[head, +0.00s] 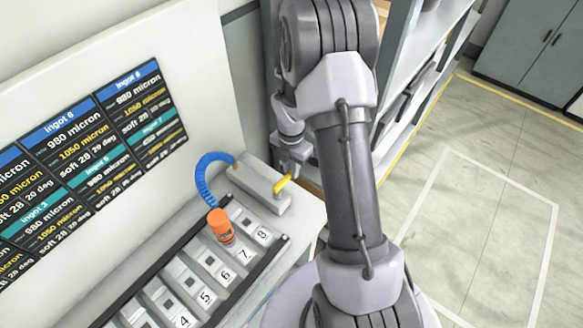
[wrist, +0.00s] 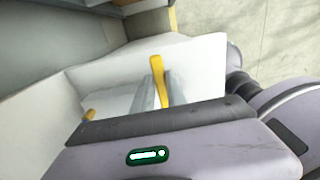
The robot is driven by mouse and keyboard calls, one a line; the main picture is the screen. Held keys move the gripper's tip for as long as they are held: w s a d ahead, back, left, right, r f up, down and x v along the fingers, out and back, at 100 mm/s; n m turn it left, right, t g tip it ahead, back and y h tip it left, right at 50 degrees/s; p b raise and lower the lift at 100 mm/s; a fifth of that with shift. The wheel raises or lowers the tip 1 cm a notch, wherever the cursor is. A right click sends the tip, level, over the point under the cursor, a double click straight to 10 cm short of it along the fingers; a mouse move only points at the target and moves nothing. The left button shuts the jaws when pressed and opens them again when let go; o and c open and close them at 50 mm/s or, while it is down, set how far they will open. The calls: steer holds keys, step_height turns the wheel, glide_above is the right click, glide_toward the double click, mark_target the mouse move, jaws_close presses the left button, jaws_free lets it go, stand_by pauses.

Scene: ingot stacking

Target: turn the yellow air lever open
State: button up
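The yellow air lever (head: 283,183) is a short bar on the end of a pale grey block (head: 262,187) on the bench. My gripper (head: 291,168) is right at the lever's outer end in the head view. In the wrist view, the lever (wrist: 157,68) runs between the two grey fingertips of my gripper (wrist: 160,88), with one finger on each side. The fingers are close together around it. Whether they touch the lever or leave a small gap is not clear.
A coiled blue hose (head: 205,172) runs from the block to an orange-capped cylinder (head: 220,226) on a numbered slot rack (head: 205,265). A panel with ingot labels (head: 85,150) stands behind. Shelving (head: 410,85) is to the right, with open floor (head: 480,215) beyond.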

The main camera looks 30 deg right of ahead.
steer(key=o, duration=0.4)
steer(key=shift+r, duration=0.1)
step_height(320, 180, up, 17)
steer(key=p, duration=0.4)
steer(key=shift+r, duration=0.15)
steer(key=s+a+r+m+t+y+b, duration=0.1)
steer(key=s+a+m+t+b, duration=0.4)
steer(key=s+a+m+b, duration=1)
steer(key=s+a+m+y, duration=0.1)
steer(key=s+a+m, duration=0.3)
steer(key=m, duration=0.7)
steer(key=shift+m+t, duration=0.3)
steer(key=shift+t, duration=0.1)
